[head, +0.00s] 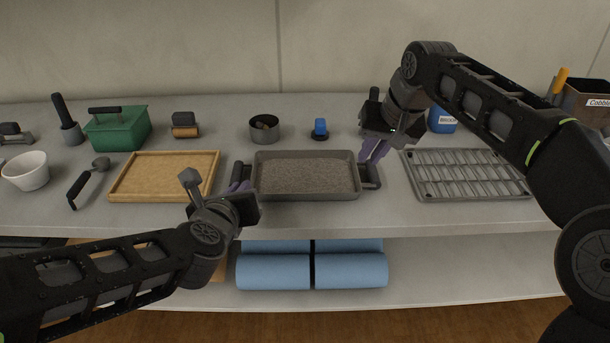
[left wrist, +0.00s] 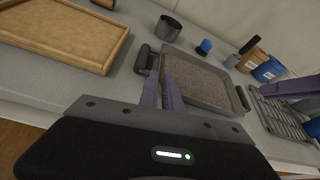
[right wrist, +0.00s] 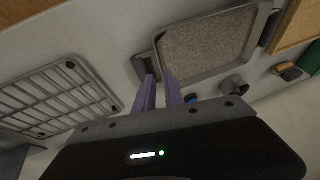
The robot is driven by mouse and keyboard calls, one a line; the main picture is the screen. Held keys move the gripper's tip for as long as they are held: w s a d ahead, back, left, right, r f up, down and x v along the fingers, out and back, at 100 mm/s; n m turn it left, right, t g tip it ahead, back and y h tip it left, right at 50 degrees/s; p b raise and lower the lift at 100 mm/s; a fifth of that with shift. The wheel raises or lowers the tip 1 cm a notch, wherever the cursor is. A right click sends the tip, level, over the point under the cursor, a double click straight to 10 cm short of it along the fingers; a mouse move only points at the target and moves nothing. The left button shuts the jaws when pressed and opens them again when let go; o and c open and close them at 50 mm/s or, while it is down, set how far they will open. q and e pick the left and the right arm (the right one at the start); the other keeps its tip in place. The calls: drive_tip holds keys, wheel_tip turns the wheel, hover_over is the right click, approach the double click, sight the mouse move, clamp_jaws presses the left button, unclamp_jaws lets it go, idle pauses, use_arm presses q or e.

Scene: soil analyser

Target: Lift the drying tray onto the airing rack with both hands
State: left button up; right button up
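The drying tray (head: 257,194), a grey rectangular pan filled with brownish soil, sits level on the bench with a dark handle at each end. It also shows in the left wrist view (left wrist: 222,105) and the right wrist view (right wrist: 197,81). The airing rack (head: 470,175), a grey wire grid in a frame, lies empty to its right. My left gripper (head: 240,186) is at the tray's left handle, its fingers slightly apart. My right gripper (head: 374,149) is at the right handle (head: 371,174), fingers also slightly apart. I cannot tell whether the fingers touch the handles.
A wooden tray (head: 165,178) lies left of the drying tray. Behind are a round dark tin (head: 264,128) and a blue-topped item (head: 320,128). A blue tub (head: 441,122) stands behind the rack. Rolled blue bundles (head: 273,271) lie on the lower shelf. A narrow bench strip separates tray and rack.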

use_arm(q)
drive_tip(key=shift+w, duration=0.15)
use_arm(e)
drive_tip(key=shift+f, duration=0.1)
